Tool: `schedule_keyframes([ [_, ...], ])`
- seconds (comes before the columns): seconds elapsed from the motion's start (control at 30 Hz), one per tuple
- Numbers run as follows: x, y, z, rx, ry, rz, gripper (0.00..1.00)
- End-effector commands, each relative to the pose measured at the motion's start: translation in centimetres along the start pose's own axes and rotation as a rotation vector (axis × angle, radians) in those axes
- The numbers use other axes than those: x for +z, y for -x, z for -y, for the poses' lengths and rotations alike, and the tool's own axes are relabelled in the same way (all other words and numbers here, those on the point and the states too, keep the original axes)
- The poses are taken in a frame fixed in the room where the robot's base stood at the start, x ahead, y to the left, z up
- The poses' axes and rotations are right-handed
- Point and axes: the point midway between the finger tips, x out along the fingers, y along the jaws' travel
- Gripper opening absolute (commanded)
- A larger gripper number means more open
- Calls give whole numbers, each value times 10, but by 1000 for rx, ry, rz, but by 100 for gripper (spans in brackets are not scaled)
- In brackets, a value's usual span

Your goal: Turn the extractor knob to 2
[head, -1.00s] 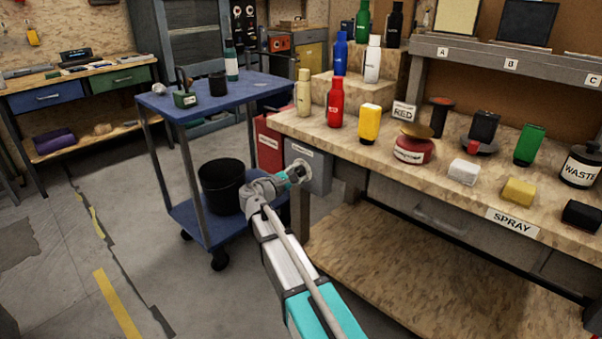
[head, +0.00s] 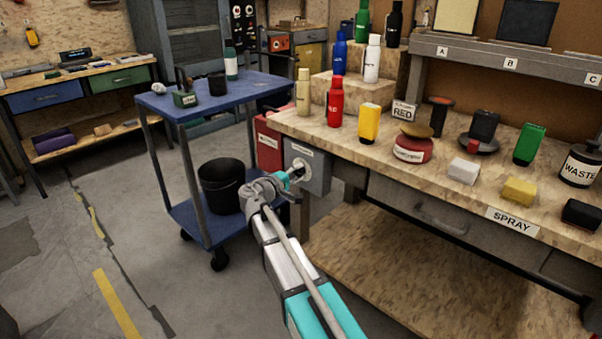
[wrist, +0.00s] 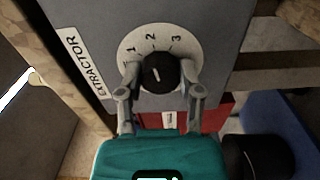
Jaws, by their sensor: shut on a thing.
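The extractor box (head: 318,175) is a grey box under the left end of the workbench. The black knob (wrist: 163,84) sits at the middle of the dial. Its short white mark points up and a little left, roughly toward 2; the exact setting is hard to tell. My gripper (wrist: 161,76) has one finger on each side of the knob and is shut on it. In the head view, my gripper (head: 291,178) partly covers the knob.
A red box (head: 268,145) stands left of the extractor box. A blue cart (head: 215,105) with a black bucket (head: 222,185) is at the left. The workbench top (head: 345,140) above carries several bottles and blocks. The floor at left is clear.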

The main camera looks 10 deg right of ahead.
Motion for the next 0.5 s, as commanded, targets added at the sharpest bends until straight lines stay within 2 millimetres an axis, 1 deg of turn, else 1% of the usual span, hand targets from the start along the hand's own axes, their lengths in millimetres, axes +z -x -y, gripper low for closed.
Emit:
schedule_keyframes([
  [0.03,-1,3,1,-4,-10,-5,0],
  [0.47,-1,3,1,-5,-20,-5,0],
  [0.5,-1,3,1,-5,-20,-5,53],
])
